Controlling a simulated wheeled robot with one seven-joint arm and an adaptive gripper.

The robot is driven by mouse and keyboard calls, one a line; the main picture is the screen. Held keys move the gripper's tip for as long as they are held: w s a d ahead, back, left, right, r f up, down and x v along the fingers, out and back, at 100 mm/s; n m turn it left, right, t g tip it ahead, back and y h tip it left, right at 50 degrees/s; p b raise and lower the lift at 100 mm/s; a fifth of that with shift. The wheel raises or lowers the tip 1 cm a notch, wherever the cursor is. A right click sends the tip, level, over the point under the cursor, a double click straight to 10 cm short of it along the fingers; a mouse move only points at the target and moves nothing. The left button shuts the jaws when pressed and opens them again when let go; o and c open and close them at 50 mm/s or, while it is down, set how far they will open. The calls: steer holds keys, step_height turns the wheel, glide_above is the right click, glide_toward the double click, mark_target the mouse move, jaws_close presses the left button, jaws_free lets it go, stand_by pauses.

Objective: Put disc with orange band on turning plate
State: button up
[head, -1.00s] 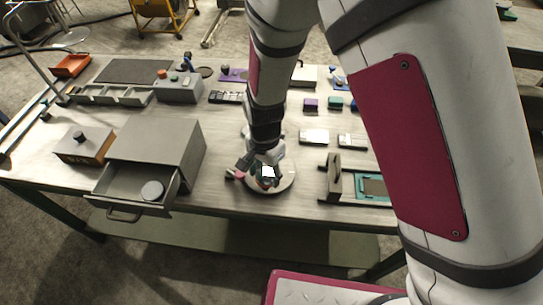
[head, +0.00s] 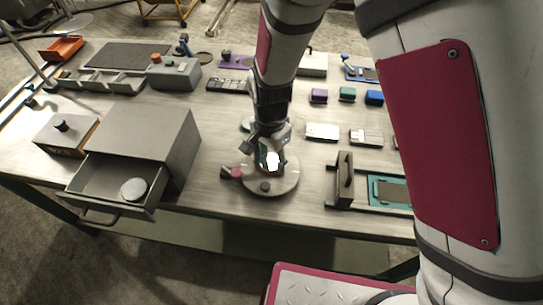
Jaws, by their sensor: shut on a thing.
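The turning plate (head: 287,186) is a pale round plate near the table's front edge. It has a small dark knob (head: 265,187) on its front part and a pink-red knob (head: 236,173) at its left edge. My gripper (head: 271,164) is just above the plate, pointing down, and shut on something. The held thing is mostly hidden behind the fingers and a bright white glare, and I cannot make out an orange band on it. A grey disc (head: 134,188) lies in the open drawer (head: 100,186) at the left; no orange band shows on it.
The drawer cabinet (head: 140,135) stands left of the plate, with a knobbed box (head: 65,134) beyond it. A wooden upright (head: 345,175) and a teal frame (head: 388,193) stand to the right. Small coloured blocks (head: 347,94) lie behind. Bare tabletop lies between the cabinet and the plate.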

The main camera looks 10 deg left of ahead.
mark_target(270, 162)
steer(key=shift+f, duration=0.1)
steer(key=o, duration=1.5)
steer(key=shift+s, duration=0.1)
steer(key=d+r, duration=0.3)
steer(key=r, duration=0.6)
steer(key=d+r, duration=0.2)
steer(key=r, duration=0.7)
steer(key=s+d+r+n+t, duration=0.1)
steer(key=s+d+r+n, duration=0.1)
steer(key=s+d+r, duration=0.2)
steer(key=s+d+r+n+t, duration=0.2)
steer(key=s+d+r, duration=0.3)
steer(key=d, duration=0.6)
steer(key=s+d+r+n+t, duration=0.2)
steer(key=s+d+r, duration=0.2)
steer(key=d, duration=0.4)
steer(key=shift+s+d+r, duration=0.2)
steer(key=shift+s+r, duration=0.1)
steer(key=shift+r, duration=0.25)
